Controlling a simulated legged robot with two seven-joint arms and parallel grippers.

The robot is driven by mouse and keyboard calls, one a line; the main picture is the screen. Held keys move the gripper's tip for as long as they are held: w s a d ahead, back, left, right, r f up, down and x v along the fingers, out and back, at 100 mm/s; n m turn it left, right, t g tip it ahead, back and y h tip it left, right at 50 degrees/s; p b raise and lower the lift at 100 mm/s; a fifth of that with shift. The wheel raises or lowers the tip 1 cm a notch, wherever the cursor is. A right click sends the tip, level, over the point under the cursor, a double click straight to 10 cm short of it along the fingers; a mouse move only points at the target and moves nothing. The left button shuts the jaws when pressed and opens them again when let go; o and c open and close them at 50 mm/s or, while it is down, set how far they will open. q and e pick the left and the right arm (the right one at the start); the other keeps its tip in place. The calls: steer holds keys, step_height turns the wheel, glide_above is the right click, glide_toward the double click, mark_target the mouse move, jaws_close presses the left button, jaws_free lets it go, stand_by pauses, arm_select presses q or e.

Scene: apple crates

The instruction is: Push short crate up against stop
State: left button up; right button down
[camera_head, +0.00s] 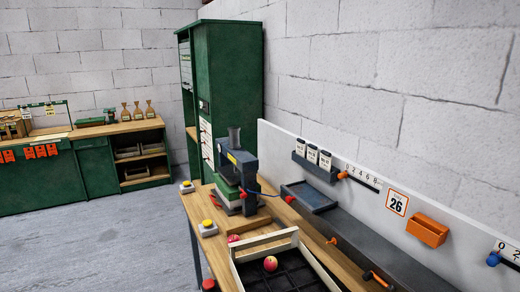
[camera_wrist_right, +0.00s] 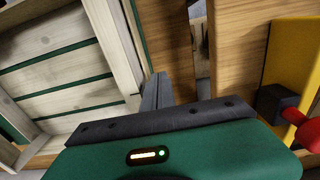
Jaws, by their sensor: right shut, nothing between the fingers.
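A pale wooden crate (camera_wrist_right: 62,62) with slats and green gaps fills the left of the right wrist view. I cannot tell if it is the short crate. My right gripper (camera_wrist_right: 157,78) is shut and empty, its fingertips close beside the crate's right-hand wall; I cannot tell whether they touch it. In the head view, a pale-rimmed crate (camera_head: 264,239) with a dark divided inside stands on the bench at the bottom edge, partly cut off. A red apple (camera_head: 270,263) lies in it. I cannot make out the stop. My left gripper is not in view.
A press-like machine (camera_head: 238,172) stands on the wooden bench (camera_head: 322,243) behind the crate. A grey ledge (camera_head: 365,252) and white backboard run along the right. Push buttons (camera_head: 207,228) sit at the left edge. A yellow block (camera_wrist_right: 292,62) with a red knob is right of my gripper.

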steer(key=shift+a, duration=0.15)
stand_by(0.3)
steer(key=shift+s, duration=0.1)
steer(key=shift+s+d+p, duration=1.9)
steer(key=shift+s+d, duration=0.1)
steer(key=shift+s, duration=1.7)
steer(key=shift+s+d+p, duration=1.9)
steer(key=shift+s+d, duration=0.05)
steer(key=shift+s, duration=1.75)
step_height(320, 180, up, 12)
steer(key=w+p, duration=0.2)
steer(key=p, duration=0.9)
steer(key=shift+a+p, duration=0.35)
steer(key=shift+a, duration=0.1)
